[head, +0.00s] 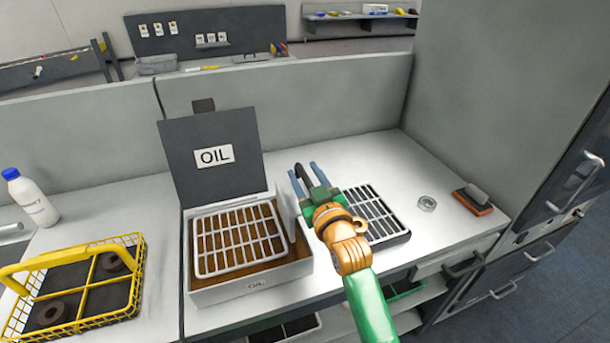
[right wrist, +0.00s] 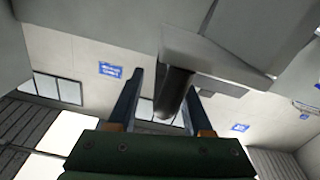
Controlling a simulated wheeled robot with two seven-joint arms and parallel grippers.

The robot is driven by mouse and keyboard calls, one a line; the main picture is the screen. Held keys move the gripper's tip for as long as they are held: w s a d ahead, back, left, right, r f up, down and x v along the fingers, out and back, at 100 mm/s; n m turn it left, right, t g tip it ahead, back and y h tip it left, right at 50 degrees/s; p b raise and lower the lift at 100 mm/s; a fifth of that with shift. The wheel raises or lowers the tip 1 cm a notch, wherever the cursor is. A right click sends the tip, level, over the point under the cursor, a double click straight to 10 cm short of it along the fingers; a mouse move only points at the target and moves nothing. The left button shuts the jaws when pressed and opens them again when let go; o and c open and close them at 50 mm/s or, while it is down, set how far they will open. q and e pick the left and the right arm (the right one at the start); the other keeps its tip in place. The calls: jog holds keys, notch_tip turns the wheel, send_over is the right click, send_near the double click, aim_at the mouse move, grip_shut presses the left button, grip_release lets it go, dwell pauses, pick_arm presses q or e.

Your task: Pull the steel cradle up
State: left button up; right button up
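The steel cradle (head: 240,238), a pale slatted rack, sits level in the open white box (head: 250,292) over brown oil, about at the rim. A pale upright plate rises at its right side. A dark handle (head: 300,172) stands at the top there. It also shows in the right wrist view as a dark cylinder (right wrist: 174,93) on a grey plate (right wrist: 215,62). My right gripper (head: 307,180) has its blue fingers apart with the handle between them. The handle lies nearer one finger, with a gap to the other. My left gripper is not in view.
The lid marked OIL (head: 213,157) stands open behind the box. A dark slatted rack (head: 377,213) lies right of it, partly behind my arm. A yellow wire basket (head: 85,285) with dark rings and a white bottle (head: 32,198) are left.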

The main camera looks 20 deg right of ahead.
jog(key=shift+f, duration=0.15)
jog(key=shift+s, duration=0.45)
jog(key=s+b, duration=0.1)
jog(key=s, duration=0.5)
jog(key=shift+d, duration=0.15)
jog(key=shift+s, duration=0.1)
